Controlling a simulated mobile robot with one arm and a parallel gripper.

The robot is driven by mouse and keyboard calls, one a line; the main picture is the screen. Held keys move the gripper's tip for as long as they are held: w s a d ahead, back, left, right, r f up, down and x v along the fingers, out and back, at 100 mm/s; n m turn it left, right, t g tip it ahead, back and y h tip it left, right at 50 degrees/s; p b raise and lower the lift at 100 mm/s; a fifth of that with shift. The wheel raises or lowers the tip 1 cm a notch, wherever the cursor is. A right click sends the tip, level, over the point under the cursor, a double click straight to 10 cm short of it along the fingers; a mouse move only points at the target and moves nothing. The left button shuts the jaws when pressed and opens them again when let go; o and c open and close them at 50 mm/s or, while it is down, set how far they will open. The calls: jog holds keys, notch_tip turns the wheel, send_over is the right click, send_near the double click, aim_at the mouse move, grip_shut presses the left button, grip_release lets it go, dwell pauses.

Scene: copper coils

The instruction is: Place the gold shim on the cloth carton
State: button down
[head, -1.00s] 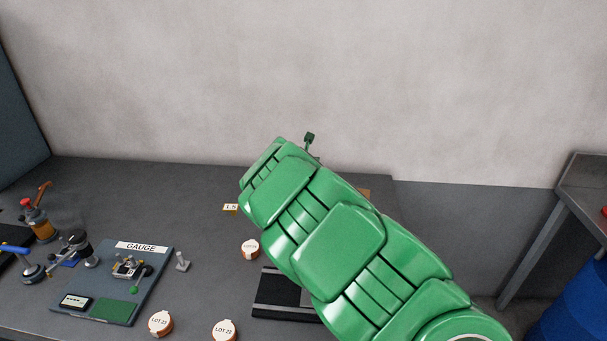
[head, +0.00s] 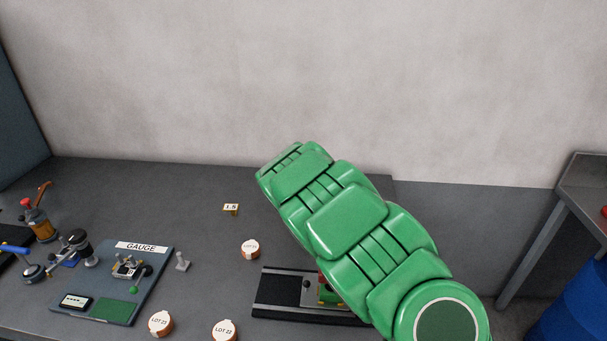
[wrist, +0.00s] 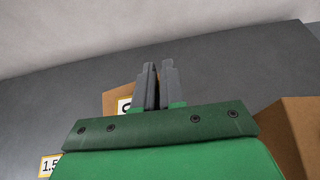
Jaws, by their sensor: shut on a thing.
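My gripper (wrist: 158,66) shows in the wrist view, its two grey fingers nearly together. A thin sliver of brownish gold (wrist: 157,86) shows between them; I take it as the gold shim, mostly hidden by the fingers. A brown carton (wrist: 117,101) with a partly hidden white label stands beyond the fingers to the left. A second brown carton (wrist: 296,130) is close at the right edge. I cannot tell which is the cloth carton. In the head view my green arm hides the gripper and the cartons.
A "1.5" tag (head: 231,208) stands on the grey bench (head: 150,190); it also shows in the wrist view (wrist: 50,165). A gauge board (head: 110,306), several lot-marked coils (head: 250,249) and a black plate (head: 280,289) lie nearer. The wall (head: 300,80) is behind.

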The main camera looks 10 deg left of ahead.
jog(key=shift+f, duration=0.3)
jog(key=c, duration=1.2)
grip_release()
jog(key=shift+c, duration=0.2)
jog(key=v, duration=1.2)
